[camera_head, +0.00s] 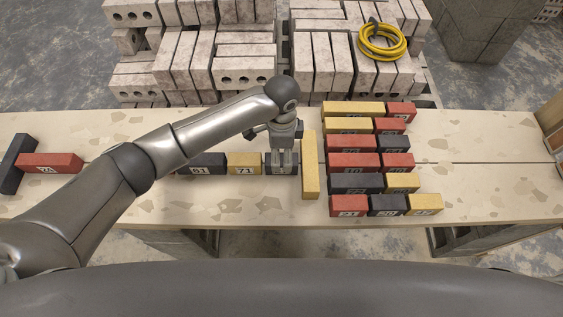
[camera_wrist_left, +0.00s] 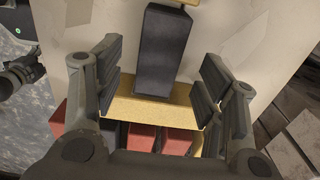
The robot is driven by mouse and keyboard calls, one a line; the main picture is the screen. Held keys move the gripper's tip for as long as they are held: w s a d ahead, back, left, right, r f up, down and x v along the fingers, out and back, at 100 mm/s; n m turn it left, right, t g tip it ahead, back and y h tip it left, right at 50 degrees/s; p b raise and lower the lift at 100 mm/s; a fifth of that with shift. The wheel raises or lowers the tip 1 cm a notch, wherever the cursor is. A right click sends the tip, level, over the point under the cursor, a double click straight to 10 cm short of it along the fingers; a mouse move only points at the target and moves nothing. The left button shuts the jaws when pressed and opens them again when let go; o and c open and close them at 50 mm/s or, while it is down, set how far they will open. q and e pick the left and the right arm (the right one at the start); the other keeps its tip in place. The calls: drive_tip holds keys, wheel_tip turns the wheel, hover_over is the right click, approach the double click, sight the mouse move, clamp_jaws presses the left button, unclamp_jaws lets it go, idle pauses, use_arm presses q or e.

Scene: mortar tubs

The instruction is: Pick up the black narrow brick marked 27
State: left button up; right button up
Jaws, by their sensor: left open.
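A black narrow brick (camera_head: 281,169) lies in the row on the table, between the yellow brick marked 71 (camera_head: 243,162) and a long yellow brick (camera_head: 310,165). Its number is not readable, as my gripper covers much of it. My left gripper (camera_head: 281,155) is right over this brick, pointing down, with its jaws open. In the left wrist view the black brick (camera_wrist_left: 163,50) runs up the picture between the open fingers (camera_wrist_left: 160,85). The long yellow brick crosses its near end. I cannot tell whether the fingers touch the brick. My right gripper is not in view.
A block of several red, black and yellow bricks (camera_head: 352,160) stands right of the long yellow brick. A black brick marked 01 (camera_head: 205,163) and a red brick (camera_head: 50,162) lie left. Grey bricks (camera_head: 240,60) and a yellow hose (camera_head: 382,42) are behind the table (camera_head: 480,180).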

sight(282, 159)
use_arm(q)
wheel_tip(282, 159, down, 4)
drive_tip(key=shift+f, duration=0.1)
drive_tip(key=c, duration=1.4)
drive_tip(key=shift+r, duration=0.25)
